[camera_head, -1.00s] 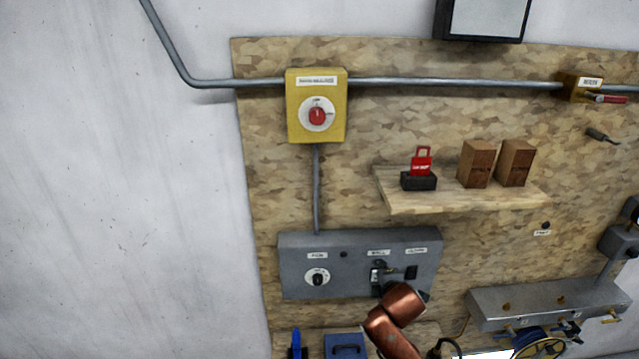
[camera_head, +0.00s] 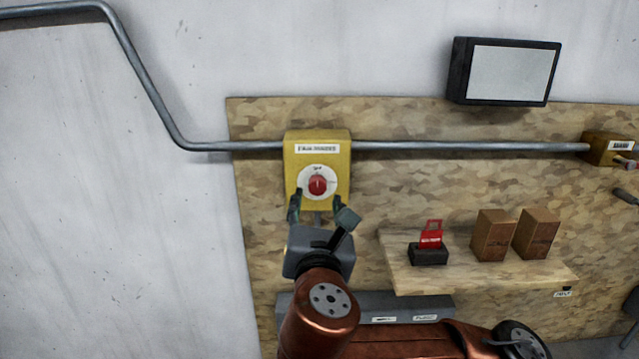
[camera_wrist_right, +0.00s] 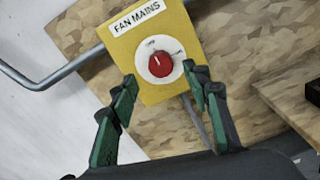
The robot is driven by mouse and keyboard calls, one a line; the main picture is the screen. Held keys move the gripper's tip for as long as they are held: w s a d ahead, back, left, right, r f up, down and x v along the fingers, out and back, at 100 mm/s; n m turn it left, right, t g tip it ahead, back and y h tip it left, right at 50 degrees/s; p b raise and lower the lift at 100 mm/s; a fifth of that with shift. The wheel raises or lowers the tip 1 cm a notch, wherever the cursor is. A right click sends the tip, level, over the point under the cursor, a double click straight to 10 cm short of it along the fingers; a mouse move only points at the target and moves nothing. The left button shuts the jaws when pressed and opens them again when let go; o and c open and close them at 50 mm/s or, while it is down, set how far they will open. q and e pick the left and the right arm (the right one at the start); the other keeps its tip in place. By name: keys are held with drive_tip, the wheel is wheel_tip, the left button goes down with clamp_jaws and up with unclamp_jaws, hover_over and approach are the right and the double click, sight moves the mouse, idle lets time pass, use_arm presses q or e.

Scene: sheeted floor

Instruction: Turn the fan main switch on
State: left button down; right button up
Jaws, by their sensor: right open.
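The fan main switch is a yellow box (camera_head: 317,162) on the chipboard panel, with a red rotary knob (camera_head: 317,185) on a white round dial. In the right wrist view the box's label reads "FAN MAINS" and the red knob (camera_wrist_right: 161,63) shows plainly, its pointer mark near upright. My right gripper (camera_head: 316,200) is open just below the knob, its fingers at the box's lower edge. In the right wrist view its two green fingers (camera_wrist_right: 163,87) stand apart on either side, below the knob, with nothing between them. My left gripper is not in view.
A shelf (camera_head: 420,280) on the right holds a red tag on a black base (camera_head: 430,250) and two brown blocks (camera_head: 492,235). A grey conduit (camera_head: 450,146) runs along the panel. A grey box (camera_head: 365,303) is partly hidden behind my arm.

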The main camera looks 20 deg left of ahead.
sight(318, 188)
drive_tip(key=p+x, duration=0.1)
drive_tip(key=x, duration=0.3)
drive_tip(key=shift+w, duration=0.2)
drive_tip(key=shift+w+a+p, duration=0.1)
drive_tip(key=shift+w+p, duration=0.15)
drive_tip(key=shift+p, duration=0.1)
drive_tip(key=shift+w, duration=0.25)
drive_tip(key=shift+s, duration=0.1)
drive_tip(key=c, duration=1.2)
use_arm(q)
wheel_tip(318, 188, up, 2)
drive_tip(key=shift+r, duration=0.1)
use_arm(e)
drive_tip(key=shift+o, duration=0.2)
